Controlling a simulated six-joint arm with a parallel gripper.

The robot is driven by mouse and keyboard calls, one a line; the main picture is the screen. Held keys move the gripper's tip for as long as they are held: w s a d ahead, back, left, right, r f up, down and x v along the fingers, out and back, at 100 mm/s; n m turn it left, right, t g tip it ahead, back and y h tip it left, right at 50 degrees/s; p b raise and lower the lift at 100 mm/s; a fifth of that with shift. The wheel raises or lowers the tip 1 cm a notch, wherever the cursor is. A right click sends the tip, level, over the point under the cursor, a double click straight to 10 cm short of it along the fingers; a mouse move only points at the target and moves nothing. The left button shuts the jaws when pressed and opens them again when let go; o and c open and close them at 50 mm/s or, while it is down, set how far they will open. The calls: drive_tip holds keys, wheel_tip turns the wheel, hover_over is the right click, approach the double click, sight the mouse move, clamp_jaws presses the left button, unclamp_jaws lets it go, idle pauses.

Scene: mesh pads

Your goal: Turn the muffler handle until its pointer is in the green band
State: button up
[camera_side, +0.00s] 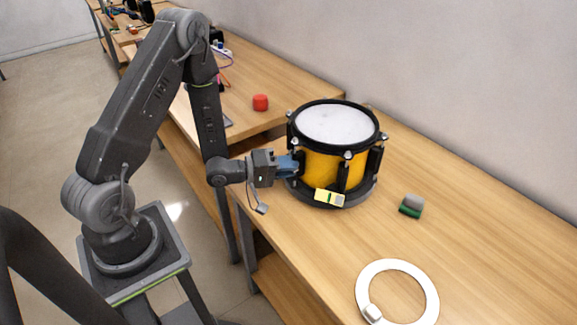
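A yellow drum (330,170) with a white head (336,123) and black hoops stands on the wooden bench (450,205). A small pale-yellow plate with a darker patch (329,198) sits at the drum's lower front. I cannot make out a pointer or a green band at this size. My gripper (291,166) has blue fingers, level and pointing right, at the left side of the drum shell. The muffler handle is not clearly visible; the fingers and drum hardware may hide it. Whether the fingers are open or shut on something cannot be seen.
A grey and green block (411,205) lies right of the drum. A white ring (432,292) with a small pale block (372,313) lies at the front. The wall runs along the bench's back; the bench's right side is mostly clear.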

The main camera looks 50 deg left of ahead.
drive_tip(key=o, duration=0.3)
drive_tip(key=v, duration=1.3)
drive_tip(key=shift+s+a, duration=0.15)
drive_tip(key=shift+s, duration=0.25)
